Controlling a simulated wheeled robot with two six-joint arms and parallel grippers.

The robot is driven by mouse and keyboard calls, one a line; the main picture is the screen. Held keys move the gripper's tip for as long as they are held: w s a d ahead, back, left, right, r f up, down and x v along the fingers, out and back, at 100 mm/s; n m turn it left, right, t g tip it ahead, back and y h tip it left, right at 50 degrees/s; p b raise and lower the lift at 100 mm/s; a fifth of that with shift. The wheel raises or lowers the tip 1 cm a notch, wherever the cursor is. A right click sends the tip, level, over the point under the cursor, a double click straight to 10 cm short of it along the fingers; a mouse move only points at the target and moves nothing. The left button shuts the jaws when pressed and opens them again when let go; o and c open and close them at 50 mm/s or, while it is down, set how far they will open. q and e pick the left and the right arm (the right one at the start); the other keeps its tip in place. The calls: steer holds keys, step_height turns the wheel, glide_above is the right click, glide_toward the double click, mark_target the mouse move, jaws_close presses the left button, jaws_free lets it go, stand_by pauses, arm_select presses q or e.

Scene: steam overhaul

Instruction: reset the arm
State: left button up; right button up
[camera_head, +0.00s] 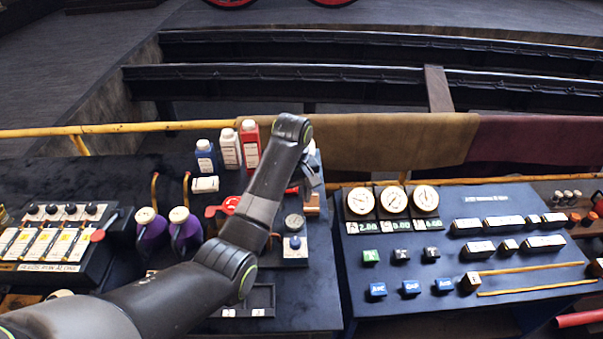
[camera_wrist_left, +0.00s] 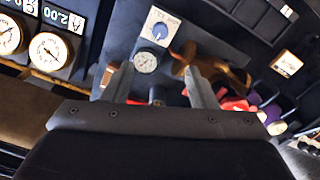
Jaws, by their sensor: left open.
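My left arm reaches in from the lower left of the head view and bends over the dark bench. My left gripper (camera_head: 308,185) points down near the bench's right edge, partly hidden by its own wrist. In the left wrist view its two fingers (camera_wrist_left: 158,70) stand apart, with nothing seen held between them. A round white gauge (camera_wrist_left: 145,62) and a blue knob on a pale plate (camera_wrist_left: 160,30) show beyond the fingers. The same gauge (camera_head: 294,221) and knob plate (camera_head: 295,250) lie just below the gripper in the head view. My right gripper is not seen.
Blue, white and red bottles (camera_head: 229,150) stand behind the arm. Two purple oil cans (camera_head: 186,229) stand left of it. A control panel (camera_head: 480,205) with gauges, switches and buttons is at right. A yellow rail (camera_head: 120,128) runs behind the bench.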

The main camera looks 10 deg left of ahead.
arm_select(q)
steer(key=s+a+f+m+t, duration=0.1)
steer(key=s+a+f, duration=0.5)
steer(key=s, duration=0.3)
steer(key=s+a+f+m+t, duration=0.1)
steer(key=s+a+f, duration=0.5)
steer(key=s+f, duration=0.15)
steer(key=s+a+r+m+t+y, duration=0.1)
steer(key=s+a+r+m, duration=0.15)
steer(key=s, duration=0.85)
steer(key=s+a+r+m+t+y, duration=0.15)
steer(key=s+a, duration=0.25)
steer(key=s, duration=0.7)
step_height(320, 180, down, 31)
steer(key=a+g+h+b, duration=0.1)
steer(key=g+b, duration=0.1)
steer(key=b, duration=0.6)
steer(key=s+f+b, duration=0.2)
steer(key=s+f, duration=0.2)
steer(key=f, duration=0.3)
steer(key=s+f+g+b, duration=0.1)
steer(key=s+f+b, duration=0.1)
steer(key=s+f, duration=0.3)
steer(key=s+d+f+b, duration=0.1)
steer(key=s+f, duration=0.4)
steer(key=f, duration=0.6)
steer(key=shift+s+f+b, duration=0.15)
steer(key=shift+s+b, duration=0.1)
steer(key=shift+b, duration=0.5)
